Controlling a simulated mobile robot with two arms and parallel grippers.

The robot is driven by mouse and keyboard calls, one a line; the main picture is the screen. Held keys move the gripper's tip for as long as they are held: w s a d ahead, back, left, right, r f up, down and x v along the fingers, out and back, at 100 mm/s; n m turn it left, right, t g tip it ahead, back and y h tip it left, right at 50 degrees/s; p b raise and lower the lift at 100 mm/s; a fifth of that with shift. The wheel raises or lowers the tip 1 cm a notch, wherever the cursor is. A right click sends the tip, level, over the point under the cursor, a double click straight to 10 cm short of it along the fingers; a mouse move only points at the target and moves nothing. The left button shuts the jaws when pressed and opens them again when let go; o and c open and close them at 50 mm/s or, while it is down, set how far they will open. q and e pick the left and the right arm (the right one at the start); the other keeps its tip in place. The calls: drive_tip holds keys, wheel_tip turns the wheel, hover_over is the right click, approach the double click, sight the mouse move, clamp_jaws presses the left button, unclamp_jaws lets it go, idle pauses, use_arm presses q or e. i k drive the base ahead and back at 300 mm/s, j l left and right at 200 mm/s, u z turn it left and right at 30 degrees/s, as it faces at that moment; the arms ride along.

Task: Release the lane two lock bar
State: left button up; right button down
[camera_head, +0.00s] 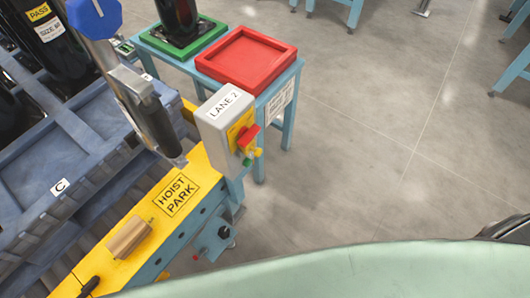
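A grey control box labelled LANE 2 (226,117) stands at the far end of a yellow beam marked HOIST PARK (175,194). Its yellow face carries a red part (247,137) and small green and yellow parts beside it. I cannot tell which part is the lane two lock bar, or whether it is locked. A grey and black handle-like piece (150,115) with a blue knob (93,16) hangs over the beam. A brown block (128,237) lies on the beam, with a black knob (90,287) nearer me. Neither gripper is identifiable in view.
Blue-grey crates, one marked C (60,186), hold dark cylinders at the left. A red tray (246,60) and a green tray (184,37) with a dark cylinder sit on a light blue stand behind the box.

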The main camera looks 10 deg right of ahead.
sight(257, 151)
drive_tip(key=k+j+u, duration=0.1)
drive_tip(key=k+j, duration=0.2)
drive_tip(key=k+j+u, duration=0.15)
drive_tip(key=k+j, duration=0.15)
drive_tip(key=k+j+u, duration=0.1)
drive_tip(key=k+j, duration=0.15)
drive_tip(key=k+j+u, duration=0.15)
drive_tip(key=j, duration=0.25)
drive_tip(key=k+j+u, duration=0.1)
drive_tip(key=k+j, duration=0.25)
drive_tip(key=k+j+u, duration=0.15)
drive_tip(key=j, duration=0.3)
drive_tip(key=k+j+u, duration=0.1)
drive_tip(key=k+j, duration=0.15)
drive_tip(key=j, duration=0.2)
drive_tip(key=z, duration=1.5)
drive_tip(key=i+l+z, duration=0.1)
drive_tip(key=i, duration=0.45)
drive_tip(key=i+l+z, duration=0.1)
drive_tip(key=i+l, duration=0.15)
drive_tip(key=i, duration=0.3)
drive_tip(key=i+l+z, duration=0.1)
drive_tip(key=i, duration=0.4)
